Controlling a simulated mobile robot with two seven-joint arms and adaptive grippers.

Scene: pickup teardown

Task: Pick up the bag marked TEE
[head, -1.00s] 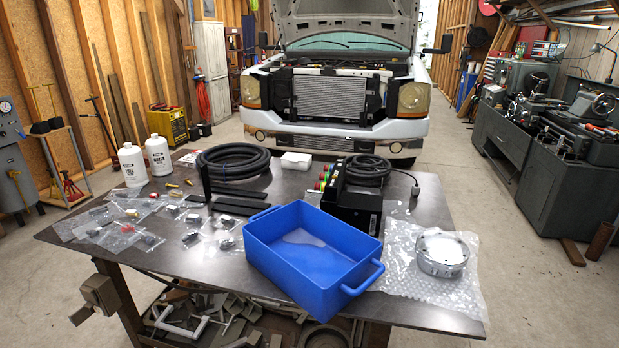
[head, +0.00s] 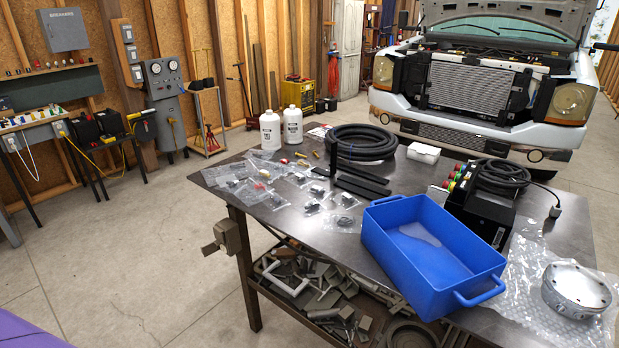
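Several small clear bags with parts in them lie on the left part of the dark metal table (head: 425,180). One bag (head: 345,222) lies near the blue tub, with a dark ring-like part in it. Another bag (head: 312,206) with a dark part lies just left of it. A bag with a red part (head: 262,186) lies farther left among overlapping bags. Labels are too small to read, so I cannot tell which bag is marked TEE. Neither of my grippers is in view.
A blue tub (head: 420,275) stands at the table's front, right of the bags. Black bars (head: 362,183), a coiled hose (head: 365,140) and two white bottles (head: 270,130) are behind the bags. The floor (head: 130,250) left of the table is clear.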

